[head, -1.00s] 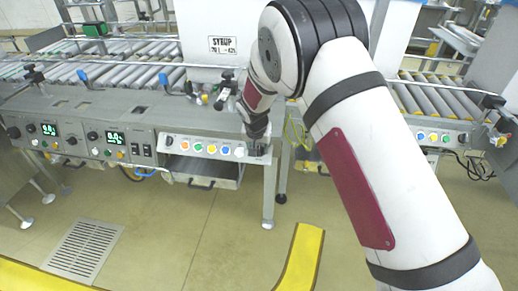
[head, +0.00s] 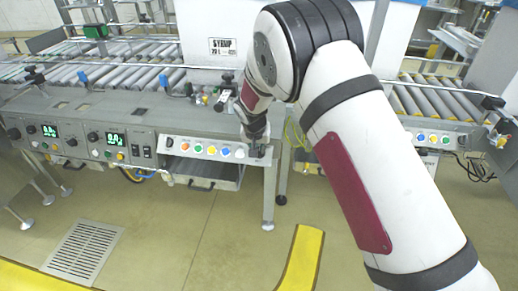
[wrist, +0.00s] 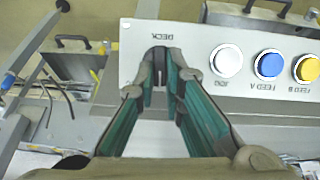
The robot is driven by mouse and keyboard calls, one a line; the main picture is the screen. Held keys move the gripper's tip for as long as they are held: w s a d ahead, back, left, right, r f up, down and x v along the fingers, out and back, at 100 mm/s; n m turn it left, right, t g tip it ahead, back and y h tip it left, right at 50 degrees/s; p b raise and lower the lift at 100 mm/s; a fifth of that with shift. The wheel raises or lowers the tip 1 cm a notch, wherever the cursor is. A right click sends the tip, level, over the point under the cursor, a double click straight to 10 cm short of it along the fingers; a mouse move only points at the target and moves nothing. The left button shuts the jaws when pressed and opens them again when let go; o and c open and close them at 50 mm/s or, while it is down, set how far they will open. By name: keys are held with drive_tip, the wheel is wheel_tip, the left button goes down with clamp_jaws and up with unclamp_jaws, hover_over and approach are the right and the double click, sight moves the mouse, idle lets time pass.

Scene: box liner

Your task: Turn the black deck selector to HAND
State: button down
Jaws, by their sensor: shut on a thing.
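The black deck selector (wrist: 160,55) is on the light panel under the printed word DECK, which appears upside down in the wrist view. My gripper (wrist: 160,76) is shut on the selector, with one finger on each side of it. The fingers hide most of the knob and any position marks around it, so I cannot tell which way it points. In the head view my gripper (head: 257,149) is at the right end of the button panel (head: 205,150), and the selector is hidden behind it.
A white button (wrist: 226,60), a blue button (wrist: 269,64) and a yellow button (wrist: 306,69) sit beside the selector. Roller conveyors (head: 120,73) lie behind the panel. A yellow floor marking (head: 300,258) and open floor are in front.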

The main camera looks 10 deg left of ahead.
drive_tip(key=n, duration=0.2)
drive_tip(key=n+h, duration=0.1)
drive_tip(key=n, duration=0.1)
drive_tip(key=shift+s+a+f+h+b, duration=0.2)
drive_tip(key=shift+f+h+b, duration=0.1)
drive_tip(key=shift+f, duration=0.1)
drive_tip(key=shift+n+t+h, duration=0.3)
drive_tip(key=shift+n+h, duration=0.2)
drive_tip(key=shift+n, duration=1.2)
drive_tip(key=shift+f, duration=0.1)
drive_tip(key=c, duration=1.7)
unclamp_jaws()
drive_tip(key=shift+d, duration=0.1)
drive_tip(key=shift+a+r, duration=0.2)
drive_tip(key=shift+r, duration=0.15)
drive_tip(key=v, duration=1.1)
drive_tip(key=shift+s+a+r, duration=0.1)
drive_tip(key=shift+s+r, duration=0.05)
drive_tip(key=shift+s, duration=0.1)
